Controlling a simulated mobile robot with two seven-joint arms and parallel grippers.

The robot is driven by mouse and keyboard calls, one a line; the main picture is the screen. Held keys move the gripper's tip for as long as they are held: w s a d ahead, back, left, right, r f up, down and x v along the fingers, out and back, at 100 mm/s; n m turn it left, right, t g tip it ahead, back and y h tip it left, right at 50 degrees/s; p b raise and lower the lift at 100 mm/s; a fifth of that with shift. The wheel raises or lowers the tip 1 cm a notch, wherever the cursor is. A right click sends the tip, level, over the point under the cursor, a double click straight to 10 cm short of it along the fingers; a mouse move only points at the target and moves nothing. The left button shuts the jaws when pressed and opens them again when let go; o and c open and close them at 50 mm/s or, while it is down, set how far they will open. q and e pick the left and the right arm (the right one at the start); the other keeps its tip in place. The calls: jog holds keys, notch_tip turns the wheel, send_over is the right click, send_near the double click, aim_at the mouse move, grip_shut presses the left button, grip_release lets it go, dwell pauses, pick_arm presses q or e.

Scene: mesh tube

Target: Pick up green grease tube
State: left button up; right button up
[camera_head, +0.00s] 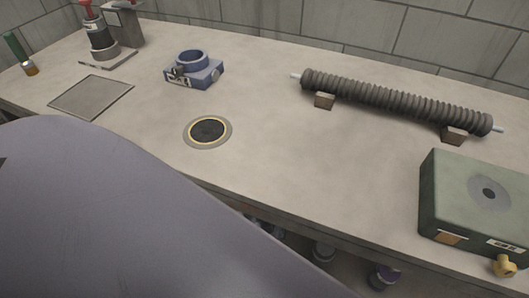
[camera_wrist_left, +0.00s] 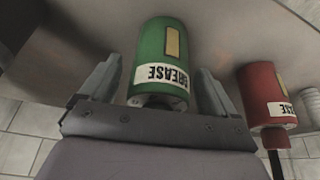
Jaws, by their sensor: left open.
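The green grease tube (camera_wrist_left: 155,50) is a green cylinder with a white "GREASE" label and a yellow patch, seen in the left wrist view. My left gripper (camera_wrist_left: 159,66) is open, with one finger on each side of the tube in the picture. A gap shows beside the left finger; the right finger looks close to the tube, and I cannot tell whether it touches. The tube's lower end is partly hidden behind the gripper body. In the head view, I cannot clearly identify the tube, and my arm covers the lower left. My right gripper is not in view.
A red tube (camera_wrist_left: 262,95) stands right of the gripper in the left wrist view. The bench (camera_head: 290,150) holds a ribbed mesh tube (camera_head: 395,98) on supports, a green box (camera_head: 450,200), a blue clamp-like fixture (camera_head: 193,72) and a flat plate (camera_head: 92,97). A green-handled item (camera_head: 15,45) is far left.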

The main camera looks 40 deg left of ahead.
pick_arm(q)
jog(key=c, duration=1.2)
jog(key=shift+o, duration=0.2)
